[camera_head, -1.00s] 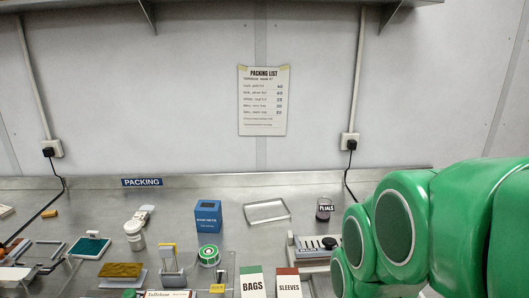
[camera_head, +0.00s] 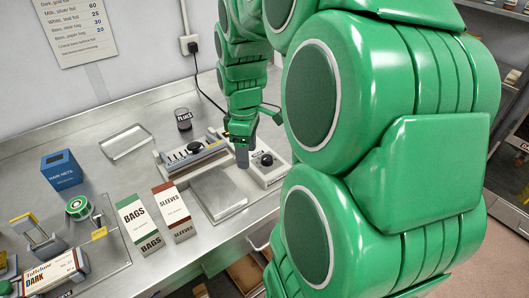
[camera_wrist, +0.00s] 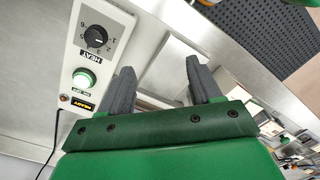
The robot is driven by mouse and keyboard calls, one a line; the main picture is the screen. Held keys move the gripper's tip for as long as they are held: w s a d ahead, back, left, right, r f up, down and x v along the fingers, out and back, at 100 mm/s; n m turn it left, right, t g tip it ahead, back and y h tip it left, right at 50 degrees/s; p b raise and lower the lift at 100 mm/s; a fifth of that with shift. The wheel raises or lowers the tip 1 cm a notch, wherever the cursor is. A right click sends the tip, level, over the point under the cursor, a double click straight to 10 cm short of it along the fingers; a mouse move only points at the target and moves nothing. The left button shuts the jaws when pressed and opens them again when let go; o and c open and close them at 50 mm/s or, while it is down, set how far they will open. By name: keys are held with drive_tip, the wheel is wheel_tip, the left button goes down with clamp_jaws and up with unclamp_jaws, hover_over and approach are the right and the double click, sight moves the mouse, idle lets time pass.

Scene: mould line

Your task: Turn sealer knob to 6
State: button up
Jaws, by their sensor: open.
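The sealer (camera_head: 195,155) stands on the steel bench in the head view, with a pale control box at its right end. The black sealer knob (camera_head: 267,159) is on top of this box. In the wrist view the knob (camera_wrist: 97,37) sits on a white panel with a ring of numbers and an upside-down HEAT label. I cannot tell surely which number its pointer meets. My gripper (camera_head: 242,156) points down just left of the knob in the head view. In the wrist view my gripper (camera_wrist: 158,70) is open and empty, its grey fingers apart from the knob.
A lit green button (camera_wrist: 84,78) and an orange-lettered label (camera_wrist: 80,105) share the panel. BAGS (camera_head: 137,224) and SLEEVES (camera_head: 174,211) boxes stand left of the sealer's plate. A dark cup (camera_head: 183,119) and an empty tray (camera_head: 125,142) are behind. The bench's front edge is close.

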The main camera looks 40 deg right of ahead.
sight(267, 157)
drive_tip(key=w+d+f+n, duration=0.1)
drive_tip(key=d, duration=0.2)
drive_tip(key=w+d+f, duration=0.1)
drive_tip(key=w+d, duration=0.1)
drive_tip(key=d, duration=0.1)
drive_tip(key=w+d+n, duration=0.1)
drive_tip(key=d, duration=0.3)
drive_tip(key=shift+w+f+n, duration=0.3)
drive_tip(key=shift+f, duration=3.95)
drive_tip(key=c, duration=1)
drive_tip(key=shift+c, duration=0.2)
